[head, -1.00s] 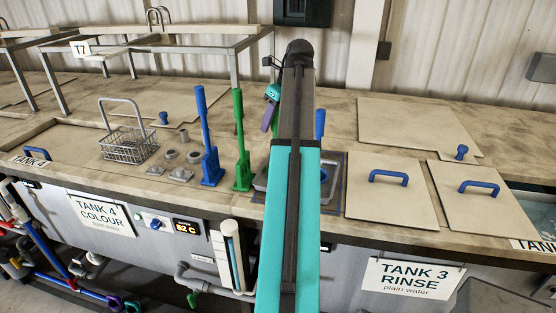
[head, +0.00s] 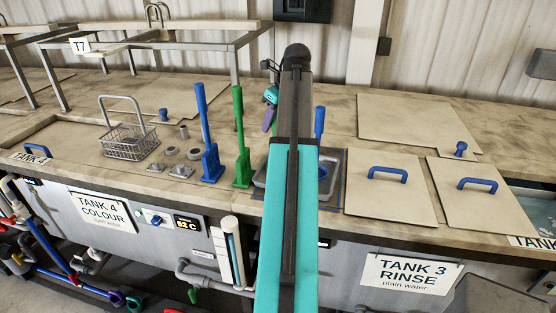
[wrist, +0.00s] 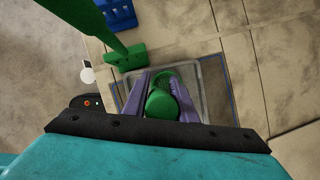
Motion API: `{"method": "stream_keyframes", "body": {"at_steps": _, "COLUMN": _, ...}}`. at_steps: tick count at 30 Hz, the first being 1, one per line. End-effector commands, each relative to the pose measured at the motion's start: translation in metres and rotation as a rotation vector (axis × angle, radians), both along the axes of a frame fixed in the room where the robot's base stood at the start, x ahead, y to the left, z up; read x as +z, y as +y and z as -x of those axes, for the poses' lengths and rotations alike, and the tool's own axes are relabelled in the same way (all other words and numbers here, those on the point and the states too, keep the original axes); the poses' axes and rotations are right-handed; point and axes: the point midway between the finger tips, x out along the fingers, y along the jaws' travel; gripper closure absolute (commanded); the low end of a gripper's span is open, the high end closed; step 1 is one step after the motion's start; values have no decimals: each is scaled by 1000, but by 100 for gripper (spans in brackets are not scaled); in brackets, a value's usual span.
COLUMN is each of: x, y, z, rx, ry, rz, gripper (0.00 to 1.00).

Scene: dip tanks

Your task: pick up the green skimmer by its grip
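A green skimmer stands in the shallow metal tray; its rounded green grip (wrist: 160,103) shows from above in the wrist view. In the head view my gripper (head: 269,108) shows partly beside my arm, above the tray (head: 262,183).
A tall green tool (head: 240,135) and a tall blue tool (head: 206,135) stand left of the tray. A blue upright handle (head: 319,120) shows just right of my arm. A wire basket (head: 130,145) and small grey parts lie left; lids with blue handles (head: 388,174) lie right.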

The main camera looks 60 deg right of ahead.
Motion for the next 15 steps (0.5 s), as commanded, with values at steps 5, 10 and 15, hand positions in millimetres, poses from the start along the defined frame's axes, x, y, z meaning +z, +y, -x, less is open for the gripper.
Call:
{"method": "stream_keyframes", "body": {"at_steps": 5, "x": 0, "y": 0, "z": 0, "rx": 0, "ry": 0, "rz": 0, "gripper": 100}}
{"method": "stream_keyframes", "body": {"at_steps": 10, "x": 0, "y": 0, "z": 0, "rx": 0, "ry": 0, "rz": 0, "gripper": 100}}
{"method": "stream_keyframes", "body": {"at_steps": 15, "x": 0, "y": 0, "z": 0, "rx": 0, "ry": 0, "rz": 0, "gripper": 100}}
